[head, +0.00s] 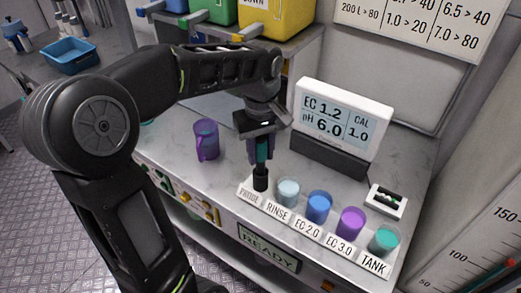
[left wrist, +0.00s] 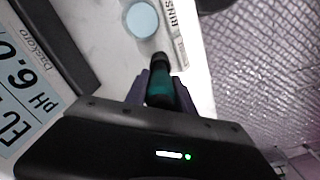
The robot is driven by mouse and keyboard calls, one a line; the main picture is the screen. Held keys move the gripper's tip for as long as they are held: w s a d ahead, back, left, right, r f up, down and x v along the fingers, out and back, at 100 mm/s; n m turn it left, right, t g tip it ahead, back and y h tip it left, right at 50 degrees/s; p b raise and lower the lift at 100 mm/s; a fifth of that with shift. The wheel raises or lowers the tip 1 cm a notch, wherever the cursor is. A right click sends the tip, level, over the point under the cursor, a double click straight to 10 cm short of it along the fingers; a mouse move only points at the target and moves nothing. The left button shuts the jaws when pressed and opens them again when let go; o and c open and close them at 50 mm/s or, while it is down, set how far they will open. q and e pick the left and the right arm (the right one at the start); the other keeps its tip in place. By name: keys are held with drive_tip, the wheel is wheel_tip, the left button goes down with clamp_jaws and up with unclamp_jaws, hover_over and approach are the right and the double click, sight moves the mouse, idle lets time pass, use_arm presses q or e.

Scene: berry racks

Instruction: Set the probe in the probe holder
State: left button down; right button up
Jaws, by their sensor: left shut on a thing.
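My left gripper (head: 261,150) is shut on the probe, a dark stick with a teal body (head: 263,150). The probe is upright, and its black lower end meets the black probe holder (head: 260,182) at the left end of the row of cups, behind a label that reads PROBE. I cannot tell how deep it sits. In the left wrist view the teal probe (left wrist: 162,94) is between the two fingers (left wrist: 160,88), its black end pointing toward the label strip. My right gripper is not in view.
Right of the holder stand the rinse cup (head: 288,192), blue cup (head: 318,207), purple cup (head: 350,223) and teal tank cup (head: 383,241). The meter display (head: 340,120) stands behind. A purple mug (head: 206,140) is on the left. Bare counter (head: 228,175) lies between mug and holder.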

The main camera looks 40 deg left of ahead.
use_arm(q)
drive_tip(key=shift+f, duration=0.35)
idle(0.6)
drive_tip(key=c, duration=1)
unclamp_jaws()
drive_tip(key=shift+r, duration=3.9)
drive_tip(key=shift+r+p, duration=0.1)
drive_tip(key=shift+p, duration=0.2)
